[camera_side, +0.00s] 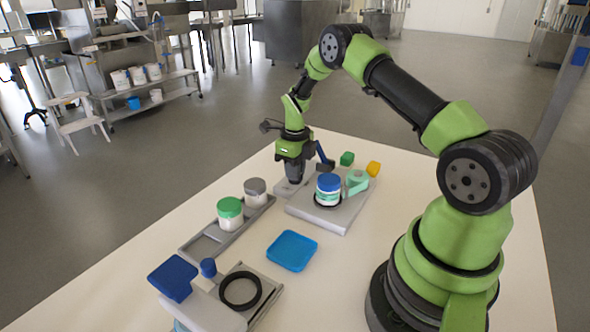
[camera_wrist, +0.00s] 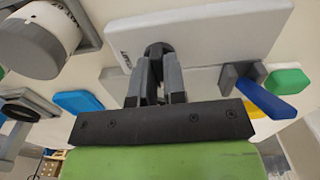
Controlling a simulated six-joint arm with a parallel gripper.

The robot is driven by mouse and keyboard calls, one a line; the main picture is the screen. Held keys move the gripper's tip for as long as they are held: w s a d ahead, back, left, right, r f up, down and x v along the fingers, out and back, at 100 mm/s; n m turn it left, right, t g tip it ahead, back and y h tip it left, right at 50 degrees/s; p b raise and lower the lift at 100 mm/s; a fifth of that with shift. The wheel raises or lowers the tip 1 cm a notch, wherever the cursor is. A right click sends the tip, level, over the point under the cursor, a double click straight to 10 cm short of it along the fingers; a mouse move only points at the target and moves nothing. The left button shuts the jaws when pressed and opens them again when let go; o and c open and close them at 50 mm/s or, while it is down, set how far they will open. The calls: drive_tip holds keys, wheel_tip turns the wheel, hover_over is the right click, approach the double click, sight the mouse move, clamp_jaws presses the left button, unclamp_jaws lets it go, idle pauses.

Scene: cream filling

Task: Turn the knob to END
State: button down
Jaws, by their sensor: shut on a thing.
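My gripper (camera_side: 294,181) points down at the far side of the table, over a low pale panel (camera_side: 284,190). In the wrist view my gripper (camera_wrist: 157,75) has its two grey fingers close together around a dark round knob (camera_wrist: 158,49) on a pale plate (camera_wrist: 210,30). The fingers hide much of the knob. Small dark lettering shows on the plate left of the knob, too small to read surely. I cannot tell which mark the knob points to.
Beside the gripper, a blue-lidded jar (camera_side: 328,188) stands on a grey platform (camera_side: 335,217) near a mint-green part (camera_side: 357,181). A blue lever (camera_side: 324,157) is close to my gripper's right. Green-lidded (camera_side: 230,214) and grey-lidded (camera_side: 255,192) jars stand on a rail at left.

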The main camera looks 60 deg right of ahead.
idle(0.6)
drive_tip(key=c, duration=1.2)
unclamp_jaws()
drive_tip(key=shift+r, duration=0.1)
wheel_tip(320, 180, up, 10)
drive_tip(key=shift+f, duration=0.1)
